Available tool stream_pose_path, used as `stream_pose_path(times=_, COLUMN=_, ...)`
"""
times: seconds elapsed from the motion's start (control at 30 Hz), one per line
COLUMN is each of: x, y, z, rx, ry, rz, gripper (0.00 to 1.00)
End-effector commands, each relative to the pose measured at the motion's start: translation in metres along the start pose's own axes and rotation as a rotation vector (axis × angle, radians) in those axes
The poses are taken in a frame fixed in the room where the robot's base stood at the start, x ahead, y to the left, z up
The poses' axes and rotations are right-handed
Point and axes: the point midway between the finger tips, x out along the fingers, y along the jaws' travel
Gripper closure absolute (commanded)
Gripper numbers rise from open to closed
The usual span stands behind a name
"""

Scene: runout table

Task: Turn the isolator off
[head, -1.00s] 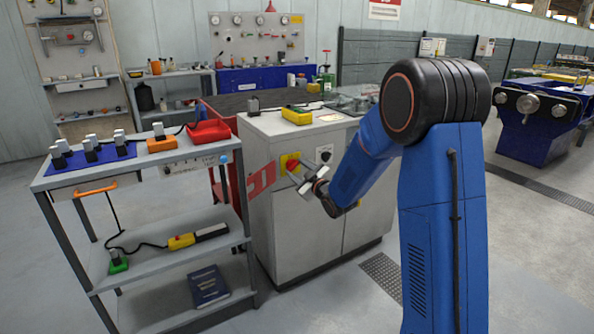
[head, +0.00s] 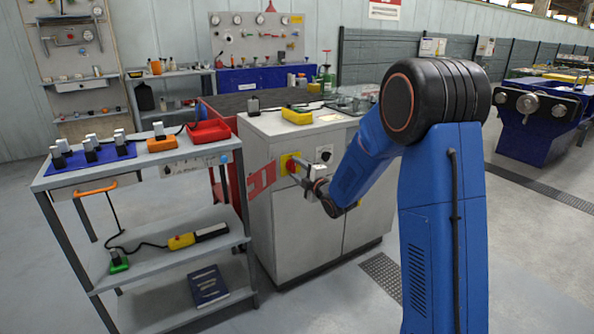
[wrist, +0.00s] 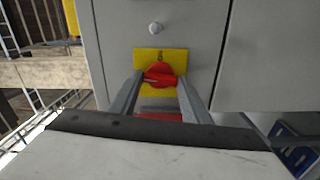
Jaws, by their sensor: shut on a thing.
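The isolator is a red rotary knob (wrist: 160,74) on a yellow plate (wrist: 147,55), on the front of a grey cabinet (head: 285,225). In the head view the yellow plate (head: 284,162) shows at the cabinet's upper left, partly hidden by my gripper (head: 299,172). In the wrist view my gripper (wrist: 160,88) has one finger on each side of the knob and is shut on it. The lower part of the knob is partly hidden, and I cannot tell its exact angle from these views.
A grey trolley (head: 180,178) with several tools stands close to the left of the cabinet. A yellow control box (head: 297,116) lies on the cabinet top. A small round knob (wrist: 156,28) sits on the cabinet face near the plate. Floor right of my arm is open.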

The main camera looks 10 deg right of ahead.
Motion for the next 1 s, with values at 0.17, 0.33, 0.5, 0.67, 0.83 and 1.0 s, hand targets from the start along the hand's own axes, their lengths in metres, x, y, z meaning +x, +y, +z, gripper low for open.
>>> stream_pose_path(times=0.17, x=-0.0005, y=-0.0015, z=-0.0003, rx=-0.076, ry=0.0, rz=-0.003, gripper=0.79)
stream_pose_path(times=0.33, x=-0.0006, y=-0.0017, z=-0.0003, rx=-0.116, ry=0.0, rz=-0.003, gripper=0.79)
stream_pose_path(times=0.5, x=-0.0006, y=-0.0019, z=-0.0004, rx=-0.13, ry=0.001, rz=-0.003, gripper=0.79)
stream_pose_path(times=0.67, x=-0.0006, y=-0.002, z=-0.0004, rx=-0.131, ry=0.001, rz=-0.004, gripper=0.79)
stream_pose_path(times=0.83, x=-0.0007, y=-0.0022, z=-0.0004, rx=-0.131, ry=0.001, rz=-0.004, gripper=0.79)
stream_pose_path(times=1.0, x=-0.0005, y=-0.0016, z=-0.0003, rx=-0.13, ry=0.001, rz=-0.003, gripper=0.38)
